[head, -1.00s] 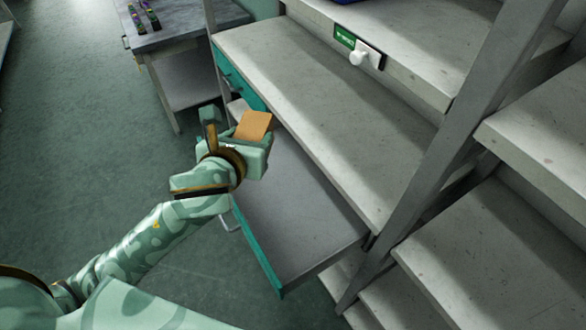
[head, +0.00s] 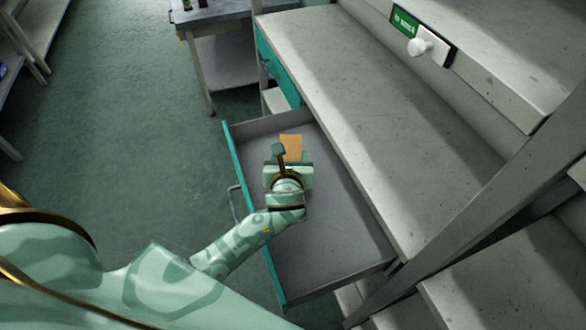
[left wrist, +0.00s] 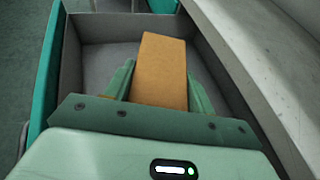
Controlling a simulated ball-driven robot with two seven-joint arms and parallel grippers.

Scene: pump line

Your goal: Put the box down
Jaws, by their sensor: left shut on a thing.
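The box is a small orange-brown block (head: 291,147), and it also shows in the left wrist view (left wrist: 161,72). My left gripper (head: 290,163) is shut on the box, with a finger on each side of it in the left wrist view (left wrist: 160,85). The gripper and box are over the open drawer (head: 335,235), toward its far end. I cannot tell whether the box touches the drawer floor. My right gripper is not in view.
The drawer has a teal front (head: 262,235) and grey walls, and its floor looks empty. A grey shelf (head: 360,130) runs along its right side. A white knob and green label (head: 420,45) are on the upper shelf edge. A grey table (head: 215,30) stands at the back.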

